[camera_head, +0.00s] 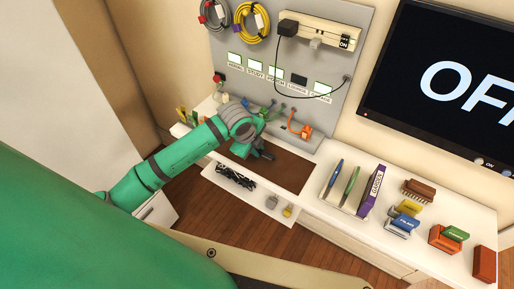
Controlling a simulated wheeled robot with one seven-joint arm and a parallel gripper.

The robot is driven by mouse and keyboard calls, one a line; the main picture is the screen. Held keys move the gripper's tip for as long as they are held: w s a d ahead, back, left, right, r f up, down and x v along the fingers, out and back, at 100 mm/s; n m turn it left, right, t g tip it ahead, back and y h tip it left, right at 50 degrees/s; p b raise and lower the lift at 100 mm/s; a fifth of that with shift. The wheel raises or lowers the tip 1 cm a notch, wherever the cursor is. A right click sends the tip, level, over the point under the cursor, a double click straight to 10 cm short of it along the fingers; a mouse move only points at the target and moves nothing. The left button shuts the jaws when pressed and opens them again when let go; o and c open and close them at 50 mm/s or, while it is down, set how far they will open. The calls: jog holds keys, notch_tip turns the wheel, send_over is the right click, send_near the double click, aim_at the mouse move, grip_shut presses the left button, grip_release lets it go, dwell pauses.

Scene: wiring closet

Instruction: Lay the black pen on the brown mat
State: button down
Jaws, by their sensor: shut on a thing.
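The brown mat (288,173) lies on the white counter below the grey panel. My gripper (264,154), dark and small in this view, is over the left part of the mat. It is shut on a dark thing, which I take to be the black pen; its outline merges with the dark fingers. I cannot tell whether the pen touches the mat or hangs a little above it.
A rack (346,205) with a blue pen, a green pen and a purple binder (373,190) stands right of the mat. Black cable (235,178) lies on a lower shelf in front. Connectors, one orange (301,130), sit behind the mat. The mat's right part is bare.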

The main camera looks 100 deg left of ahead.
jog(key=shift+f, duration=0.35)
jog(key=c, duration=1.6)
grip_release()
jog(key=shift+d+f, duration=0.1)
jog(key=shift+f, duration=0.05)
jog(key=shift+v, duration=2.6)
